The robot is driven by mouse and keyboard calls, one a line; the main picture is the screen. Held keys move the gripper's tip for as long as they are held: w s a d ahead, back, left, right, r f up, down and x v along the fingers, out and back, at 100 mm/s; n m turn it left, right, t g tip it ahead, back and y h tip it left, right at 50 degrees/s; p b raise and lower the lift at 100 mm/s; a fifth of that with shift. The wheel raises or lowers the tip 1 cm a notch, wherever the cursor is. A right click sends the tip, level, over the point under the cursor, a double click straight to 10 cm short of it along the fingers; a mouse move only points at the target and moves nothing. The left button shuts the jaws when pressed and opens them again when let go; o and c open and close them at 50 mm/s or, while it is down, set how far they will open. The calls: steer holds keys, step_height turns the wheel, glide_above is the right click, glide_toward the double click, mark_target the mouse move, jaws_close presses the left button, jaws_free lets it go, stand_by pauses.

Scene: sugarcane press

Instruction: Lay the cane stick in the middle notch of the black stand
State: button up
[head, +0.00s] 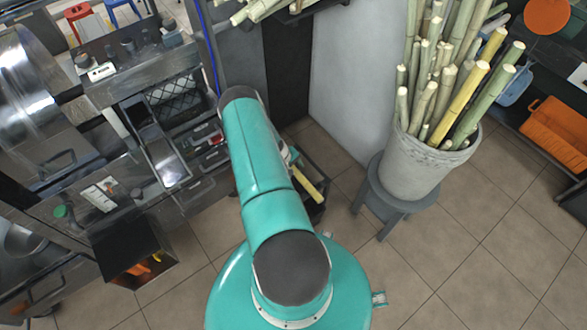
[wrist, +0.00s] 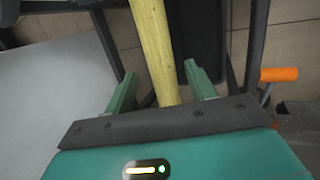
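A yellow cane stick (head: 309,181) shows beside my arm in the head view, its near end above a dark frame. In the wrist view the cane stick (wrist: 154,48) runs from the top edge down between the two green fingers of my gripper (wrist: 160,80). The fingers are apart, with a narrow gap on each side of the stick. My gripper is mostly hidden behind my arm in the head view. A black framed structure (wrist: 197,42) lies beyond the fingers; I cannot tell whether it is the stand, and no notches can be made out.
A grey bucket (head: 415,170) full of canes stands on a stool (head: 371,197) at the right. Metal machinery and shelves (head: 150,70) fill the left. A grey panel (wrist: 50,75) is close on the left in the wrist view, and an orange handle (wrist: 278,74) on the right. Tiled floor lies front right.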

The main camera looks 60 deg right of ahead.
steer(key=v, duration=1.4)
